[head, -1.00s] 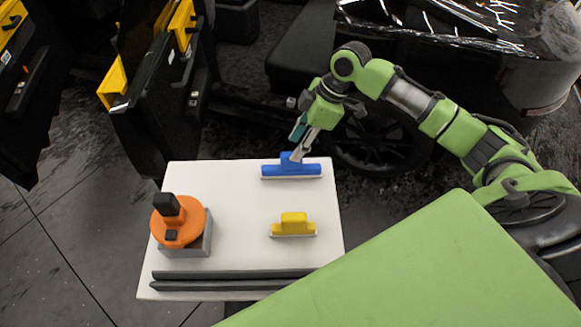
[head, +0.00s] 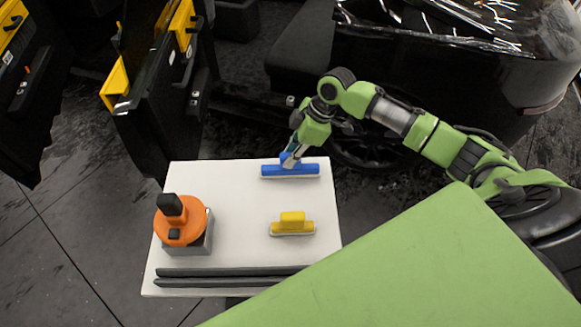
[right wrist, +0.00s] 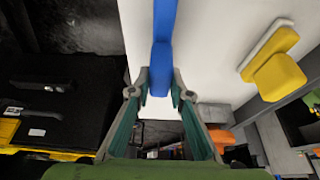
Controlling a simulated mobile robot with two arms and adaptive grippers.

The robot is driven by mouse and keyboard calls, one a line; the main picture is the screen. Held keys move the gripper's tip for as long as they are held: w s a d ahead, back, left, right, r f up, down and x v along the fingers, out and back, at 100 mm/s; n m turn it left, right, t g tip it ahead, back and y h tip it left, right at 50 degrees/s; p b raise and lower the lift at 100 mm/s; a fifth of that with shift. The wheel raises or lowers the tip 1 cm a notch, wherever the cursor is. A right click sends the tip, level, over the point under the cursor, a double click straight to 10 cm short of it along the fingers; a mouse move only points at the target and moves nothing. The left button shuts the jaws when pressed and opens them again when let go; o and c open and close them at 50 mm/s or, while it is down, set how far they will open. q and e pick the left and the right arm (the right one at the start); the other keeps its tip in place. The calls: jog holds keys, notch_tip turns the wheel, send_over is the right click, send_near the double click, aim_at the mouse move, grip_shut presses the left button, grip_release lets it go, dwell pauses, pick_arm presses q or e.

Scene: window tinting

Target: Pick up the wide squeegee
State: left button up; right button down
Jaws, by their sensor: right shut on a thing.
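The wide squeegee (head: 291,171) is blue with a pale lower edge, at the far edge of the white table (head: 225,215). My right gripper (head: 290,159) comes down on its handle from above and is shut on it. In the right wrist view the blue handle (right wrist: 163,40) runs down between the two fingertips (right wrist: 160,88), which close around its end. The squeegee appears to rest on the table. My left gripper is not in view.
A smaller yellow squeegee (head: 292,224) lies nearer on the table. An orange and black tool (head: 180,226) on a grey base stands at the left. Two dark bars (head: 225,277) lie along the near edge. The table's middle is clear.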

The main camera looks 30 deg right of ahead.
jog(key=shift+w+r+b, duration=0.1)
jog(key=shift+r+b, duration=0.35)
jog(key=shift+r, duration=0.1)
jog(key=s+d+r+b, duration=0.3)
jog(key=s+r+b, duration=0.3)
jog(key=s+r, duration=0.6)
jog(key=shift+s, duration=0.9)
jog(key=shift+d, duration=0.1)
jog(key=c, duration=2.4)
grip_release()
grip_shut()
